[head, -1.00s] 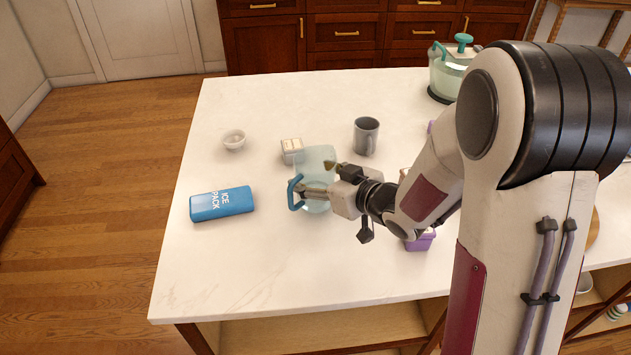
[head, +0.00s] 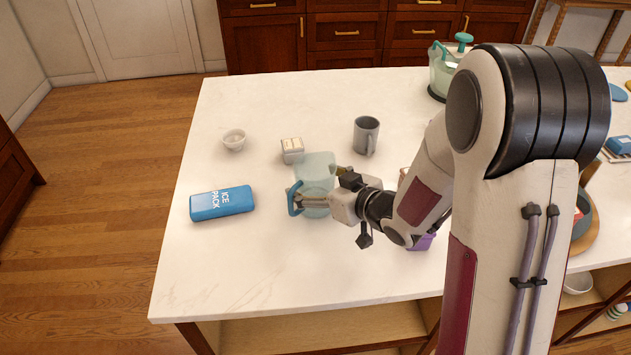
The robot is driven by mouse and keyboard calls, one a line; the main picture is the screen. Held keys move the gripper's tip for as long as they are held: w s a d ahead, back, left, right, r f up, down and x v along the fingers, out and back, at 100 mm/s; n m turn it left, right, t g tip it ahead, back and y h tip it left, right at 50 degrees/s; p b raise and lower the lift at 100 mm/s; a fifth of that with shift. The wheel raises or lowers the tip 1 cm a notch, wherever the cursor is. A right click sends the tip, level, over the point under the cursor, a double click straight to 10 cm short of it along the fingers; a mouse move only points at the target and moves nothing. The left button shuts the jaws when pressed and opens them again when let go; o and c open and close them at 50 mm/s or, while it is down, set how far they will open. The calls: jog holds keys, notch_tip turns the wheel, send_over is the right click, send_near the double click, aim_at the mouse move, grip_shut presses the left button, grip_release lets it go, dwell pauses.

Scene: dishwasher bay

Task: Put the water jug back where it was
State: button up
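The water jug (head: 318,168) is a pale, see-through blue vessel with a blue handle (head: 294,203) on its left side. It is upright, at or just above the white counter; whether its base touches cannot be told. My gripper (head: 305,198) reaches in from the right across the front of the jug, with its fingers at the blue handle. It appears shut on the handle, though the fingertips are partly hidden.
A blue ice pack (head: 222,203) lies left of the jug. A small whitish box (head: 292,150) and a grey mug (head: 366,134) stand behind it. A small white bowl (head: 234,139) is at back left. A purple item (head: 424,242) is partly behind my arm. The front left counter (head: 230,270) is clear.

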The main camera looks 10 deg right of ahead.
aim_at(332, 183)
jog(key=shift+r, duration=0.2)
jog(key=shift+v, duration=3.75)
jog(key=shift+w+d+r+h, duration=0.15)
jog(key=shift+d+r+h, duration=0.1)
jog(key=shift+d+h, duration=0.15)
jog(key=s+d+r+m+g+h, duration=0.1)
jog(key=s+d+r+m+h, duration=0.3)
jog(key=s+d+r+h, duration=0.45)
jog(key=s+a+m+g+y, duration=0.2)
jog(key=s+a+g, duration=0.1)
jog(key=s, duration=1.5)
jog(key=shift+s+m+g, duration=0.3)
jog(key=shift+s+g, duration=0.1)
jog(key=shift+g, duration=0.5)
